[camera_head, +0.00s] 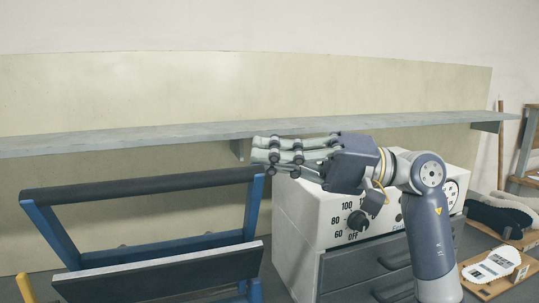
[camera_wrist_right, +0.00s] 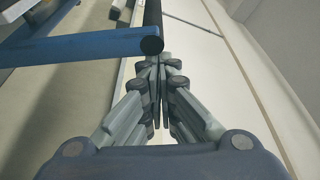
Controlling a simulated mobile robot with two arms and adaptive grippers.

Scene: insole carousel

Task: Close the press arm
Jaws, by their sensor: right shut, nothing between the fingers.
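The press arm is a blue frame with a dark padded top bar (camera_head: 140,187), at the left of the head view. It stands raised and leans, with its blue side legs (camera_head: 50,235) running down to a lower plate. My right gripper (camera_head: 259,155) is shut and empty, its fingertips just above the right end of the dark bar. In the right wrist view, the fingertips (camera_wrist_right: 159,66) are close to the capped end of a blue tube (camera_wrist_right: 85,48). I cannot tell whether they touch. My left gripper is not in view.
A white control box (camera_head: 325,205) with a temperature dial stands behind and below my right arm, over grey drawers (camera_head: 370,272). A long grey shelf (camera_head: 120,137) runs along the back panel. Insoles on wooden boards (camera_head: 490,265) lie at the right.

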